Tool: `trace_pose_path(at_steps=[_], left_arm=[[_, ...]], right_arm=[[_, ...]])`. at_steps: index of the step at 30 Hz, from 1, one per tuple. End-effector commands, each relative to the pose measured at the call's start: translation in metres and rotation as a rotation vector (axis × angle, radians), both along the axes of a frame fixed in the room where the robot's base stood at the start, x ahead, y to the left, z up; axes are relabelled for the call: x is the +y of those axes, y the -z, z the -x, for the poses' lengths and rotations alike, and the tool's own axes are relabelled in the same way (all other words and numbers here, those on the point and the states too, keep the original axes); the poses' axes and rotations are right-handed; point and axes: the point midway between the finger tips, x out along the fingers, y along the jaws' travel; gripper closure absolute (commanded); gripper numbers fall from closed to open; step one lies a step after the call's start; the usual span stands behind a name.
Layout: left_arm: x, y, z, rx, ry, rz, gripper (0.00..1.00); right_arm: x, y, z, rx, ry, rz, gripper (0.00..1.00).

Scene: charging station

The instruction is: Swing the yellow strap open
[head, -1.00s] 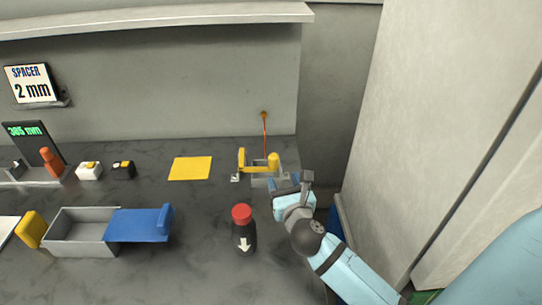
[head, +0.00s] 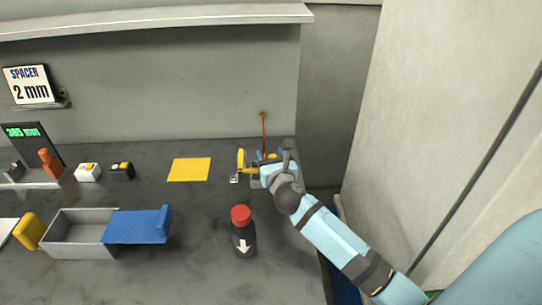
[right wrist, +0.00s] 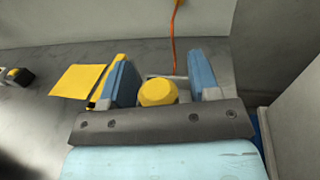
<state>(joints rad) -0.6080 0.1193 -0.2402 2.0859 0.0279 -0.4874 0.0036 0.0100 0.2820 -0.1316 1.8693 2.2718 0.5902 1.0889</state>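The yellow strap (head: 241,161) is at the back right of the bench, on a small grey fixture. In the head view its left end shows and my right gripper (head: 271,159) hides most of its right part. In the right wrist view a round yellow knob (right wrist: 157,92), seemingly the strap's right end, sits between the two blue fingers of my right gripper (right wrist: 162,80). The fingers are apart, with a gap visible on the knob's right side; I cannot tell whether the left finger touches it. My left gripper is not in view.
An orange cable (head: 264,130) runs from the wall down behind the fixture. A yellow sheet (head: 189,169) lies left, and a grey bin with a blue lid (head: 138,227) is front left. A wall panel rises at right.

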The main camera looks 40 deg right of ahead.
Motion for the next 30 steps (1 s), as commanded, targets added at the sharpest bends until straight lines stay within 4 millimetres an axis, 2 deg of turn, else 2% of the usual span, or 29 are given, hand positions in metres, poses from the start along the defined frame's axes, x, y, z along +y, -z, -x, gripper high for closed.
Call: trace_pose_path(at_steps=[1, 7, 20, 30], left_arm=[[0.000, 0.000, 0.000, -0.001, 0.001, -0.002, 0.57], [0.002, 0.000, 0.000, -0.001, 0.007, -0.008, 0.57], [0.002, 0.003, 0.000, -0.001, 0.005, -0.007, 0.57], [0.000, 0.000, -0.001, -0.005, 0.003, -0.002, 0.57]], right_arm=[[0.000, 0.000, 0.000, 0.000, 0.000, 0.000, 0.55], [0.000, 0.000, 0.000, 0.000, 0.000, 0.000, 1.00], [0.014, 0.001, 0.003, -0.002, 0.112, -0.005, 1.00], [0.015, 0.000, 0.005, 0.000, 0.136, -0.001, 1.00]])
